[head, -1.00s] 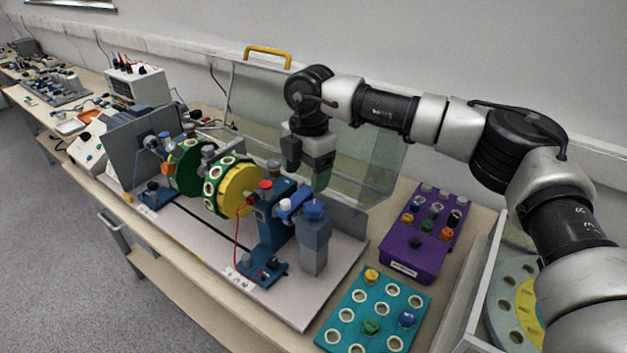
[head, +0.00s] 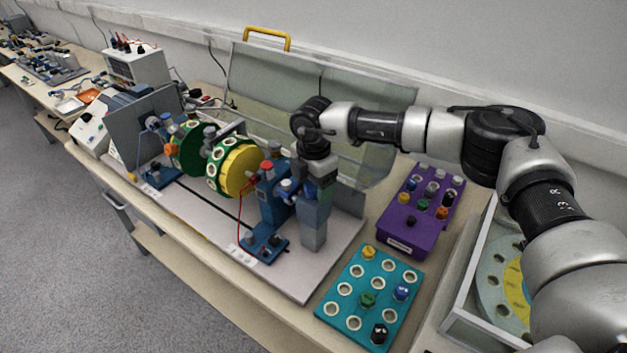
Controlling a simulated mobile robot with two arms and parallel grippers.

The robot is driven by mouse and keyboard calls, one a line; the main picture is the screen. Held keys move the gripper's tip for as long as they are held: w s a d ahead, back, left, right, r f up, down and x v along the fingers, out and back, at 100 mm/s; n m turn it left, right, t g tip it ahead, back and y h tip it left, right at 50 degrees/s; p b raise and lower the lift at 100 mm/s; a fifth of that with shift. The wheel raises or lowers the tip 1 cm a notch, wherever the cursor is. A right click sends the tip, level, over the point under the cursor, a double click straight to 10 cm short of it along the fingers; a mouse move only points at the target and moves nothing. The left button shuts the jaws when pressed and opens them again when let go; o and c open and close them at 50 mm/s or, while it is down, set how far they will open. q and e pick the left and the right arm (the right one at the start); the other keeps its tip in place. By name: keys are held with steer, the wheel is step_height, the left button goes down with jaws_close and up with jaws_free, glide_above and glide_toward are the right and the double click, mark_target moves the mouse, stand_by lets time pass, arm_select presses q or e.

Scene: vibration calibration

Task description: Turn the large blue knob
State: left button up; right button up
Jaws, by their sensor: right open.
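The gripper is open. My left gripper is not in view.
A yellow and green drum (head: 236,170) and a blue stand (head: 266,208) with a red cable are left of the gripper. A purple box (head: 408,238) and a teal peg plate (head: 338,312) lie to the right. A clear cover (head: 270,85) stands behind.

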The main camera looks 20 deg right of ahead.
steer(key=shift+c, duration=1.1)
steer(key=c, duration=0.7)
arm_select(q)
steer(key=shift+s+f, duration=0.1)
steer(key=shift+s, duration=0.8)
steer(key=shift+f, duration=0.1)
